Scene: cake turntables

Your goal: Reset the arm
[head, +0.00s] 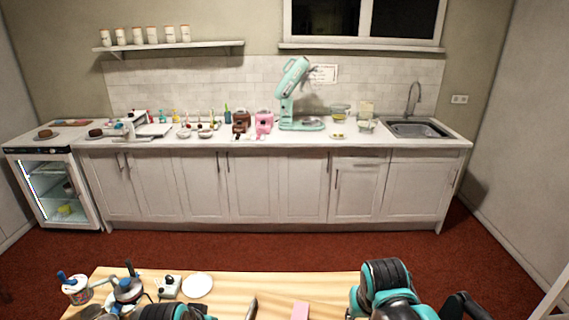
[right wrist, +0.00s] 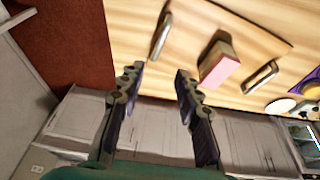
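My right gripper (right wrist: 158,82) is open and empty in the right wrist view. Its two fingers stand apart over the edge of the wooden table, with floor and cabinets beyond. My right arm (head: 385,280) shows at the bottom right of the head view; its fingers cannot be made out there. Part of my left arm (head: 172,312) shows at the bottom edge. The left fingers cannot be told apart from the dark clutter on the table's left side.
The wooden table (head: 235,285) carries a pink-topped block (right wrist: 218,68), also in the head view (head: 300,311), metal pieces (right wrist: 160,36) (right wrist: 261,78), a white disc (head: 197,286) and a tub (head: 75,291). A mint mixer (head: 290,95) stands on the far counter.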

